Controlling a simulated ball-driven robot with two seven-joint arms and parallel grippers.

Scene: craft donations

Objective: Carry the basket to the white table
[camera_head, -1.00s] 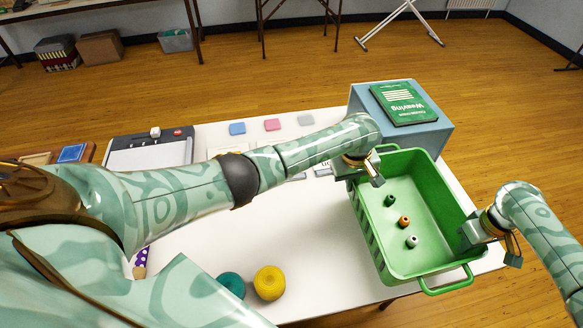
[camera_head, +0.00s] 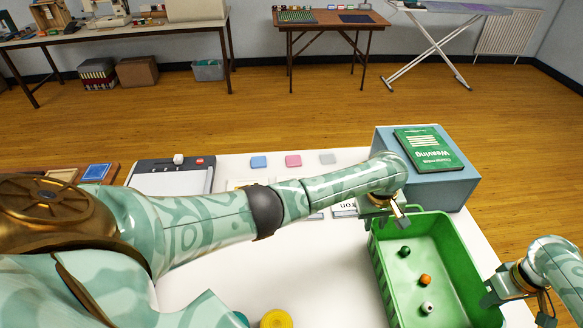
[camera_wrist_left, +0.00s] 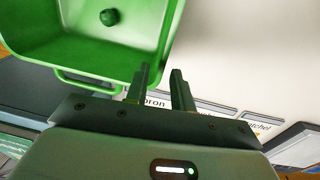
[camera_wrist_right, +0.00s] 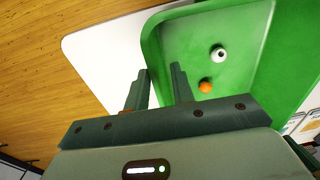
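The green basket (camera_head: 385,268) is at the right end of the white table (camera_head: 330,270), beside the blue-grey box. Whether its base touches the tabletop is hidden. Three small spools lie inside: green (camera_head: 404,251), orange (camera_head: 425,280) and white (camera_head: 427,307). My left gripper (camera_head: 385,213) is at the basket's far left rim; in the left wrist view its fingers (camera_wrist_left: 160,85) are close together on either side of the wall. My right gripper (camera_head: 525,292) is at the right wall; in the right wrist view its fingers (camera_wrist_right: 160,85) also straddle the wall with a narrow gap.
A blue-grey box (camera_head: 455,187) with a green weaving book (camera_head: 428,150) stands behind the basket. Coloured pads (camera_head: 293,160) and a paper trimmer (camera_head: 170,178) are on the table. Open wooden floor (camera_head: 300,115) lies beyond, with a brown table (camera_head: 335,20) and an ironing board (camera_head: 450,8) at the back.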

